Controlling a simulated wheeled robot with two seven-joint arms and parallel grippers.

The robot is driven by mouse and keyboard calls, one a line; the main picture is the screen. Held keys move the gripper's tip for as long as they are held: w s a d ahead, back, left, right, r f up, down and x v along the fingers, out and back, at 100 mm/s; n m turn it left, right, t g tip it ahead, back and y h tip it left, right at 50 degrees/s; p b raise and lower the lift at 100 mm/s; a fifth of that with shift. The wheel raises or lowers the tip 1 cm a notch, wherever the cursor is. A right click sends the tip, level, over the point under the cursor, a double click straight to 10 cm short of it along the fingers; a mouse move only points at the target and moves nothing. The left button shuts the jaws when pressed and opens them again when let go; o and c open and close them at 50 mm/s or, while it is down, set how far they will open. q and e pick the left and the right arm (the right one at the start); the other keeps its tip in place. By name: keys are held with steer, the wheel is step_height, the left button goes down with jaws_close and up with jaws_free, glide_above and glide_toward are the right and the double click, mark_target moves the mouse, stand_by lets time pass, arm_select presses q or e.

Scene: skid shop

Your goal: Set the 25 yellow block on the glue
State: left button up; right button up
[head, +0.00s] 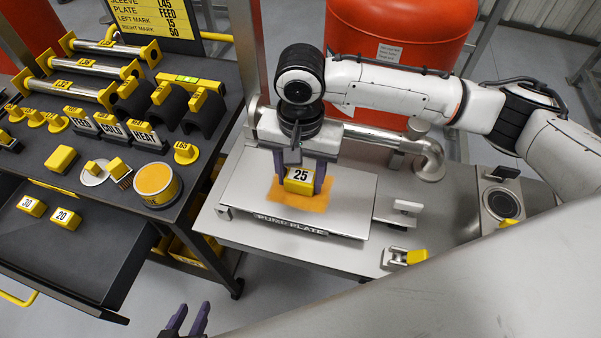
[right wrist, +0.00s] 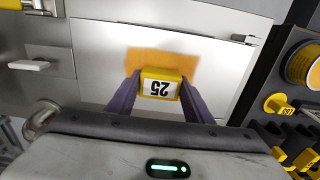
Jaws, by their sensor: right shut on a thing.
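The yellow block marked 25 (head: 300,177) is between the fingers of my right gripper (head: 301,182), which is shut on it. It also shows in the right wrist view (right wrist: 160,83), with a finger on each side. The glue is an orange patch (head: 316,200) on the pump plate (head: 240,196); it also shows in the right wrist view (right wrist: 180,57). The block is over or on the glue patch; I cannot tell whether it touches. My left gripper (head: 187,322) is at the bottom edge of the head view, its fingers apart with nothing between them.
An open drawer at left holds yellow blocks marked 30 (head: 32,206) and 20 (head: 66,218). The dark bench (head: 120,215) carries sleeves, labelled blocks and a round yellow tin (head: 157,185). A pipe (head: 430,160) and a yellow-handled clamp (head: 410,257) flank the plate.

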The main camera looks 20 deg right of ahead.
steer(key=shift+f, duration=0.2)
steer(key=o, duration=1.2)
steer(key=c, duration=0.6)
steer(key=shift+o, duration=0.2)
steer(key=shift+r, duration=4)
steer(key=shift+s, duration=0.1)
